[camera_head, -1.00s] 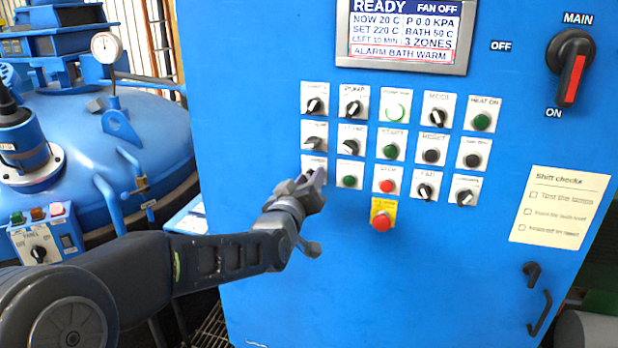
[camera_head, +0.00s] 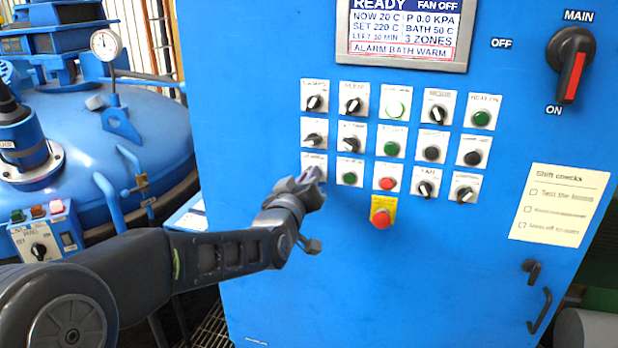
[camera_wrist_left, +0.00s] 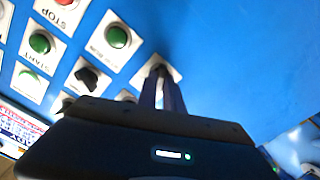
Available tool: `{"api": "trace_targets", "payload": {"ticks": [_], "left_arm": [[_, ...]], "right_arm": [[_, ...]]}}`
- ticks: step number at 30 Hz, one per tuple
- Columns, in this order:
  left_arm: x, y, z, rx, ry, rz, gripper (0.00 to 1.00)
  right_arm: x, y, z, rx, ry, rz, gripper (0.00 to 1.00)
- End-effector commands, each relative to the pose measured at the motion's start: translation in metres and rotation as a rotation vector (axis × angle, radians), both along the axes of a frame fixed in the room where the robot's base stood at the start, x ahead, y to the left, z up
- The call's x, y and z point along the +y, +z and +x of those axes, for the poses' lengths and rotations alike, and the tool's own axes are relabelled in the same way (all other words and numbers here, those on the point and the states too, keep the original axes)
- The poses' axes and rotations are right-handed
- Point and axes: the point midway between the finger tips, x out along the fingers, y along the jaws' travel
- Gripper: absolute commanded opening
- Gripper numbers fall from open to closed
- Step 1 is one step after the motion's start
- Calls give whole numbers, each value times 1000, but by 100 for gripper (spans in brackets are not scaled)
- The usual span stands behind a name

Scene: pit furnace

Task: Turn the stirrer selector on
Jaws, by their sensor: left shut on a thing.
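A selector on a white plate (camera_head: 309,160) is at the left end of the third row on the blue panel. Its label is too blurred to read in the head view, so I cannot confirm that it is the stirrer selector. My left gripper (camera_head: 311,178) is at this plate, its fingers shut on the knob and hiding most of it. In the left wrist view the two fingers (camera_wrist_left: 161,88) reach the dark knob on its white plate (camera_wrist_left: 150,72). The knob's pointing direction is hidden. My right gripper is in neither view.
Other selectors and push buttons surround it, with a green button (camera_head: 349,179) close on the right. A red emergency button (camera_head: 381,220) is lower right. The main switch (camera_head: 571,66) is at far right. The panel below the gripper is bare. A blue furnace lid (camera_head: 95,125) stands left.

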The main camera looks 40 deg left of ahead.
Motion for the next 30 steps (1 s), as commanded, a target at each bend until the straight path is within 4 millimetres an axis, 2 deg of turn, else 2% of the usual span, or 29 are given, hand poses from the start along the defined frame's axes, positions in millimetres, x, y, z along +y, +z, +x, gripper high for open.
{"api": "trace_targets", "payload": {"ticks": [14,30], "left_arm": [[0,-2,0,43,1,133,0],[-2,-1,0,201,1,576,0]], "right_arm": [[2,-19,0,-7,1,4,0],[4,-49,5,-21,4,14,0]]}}
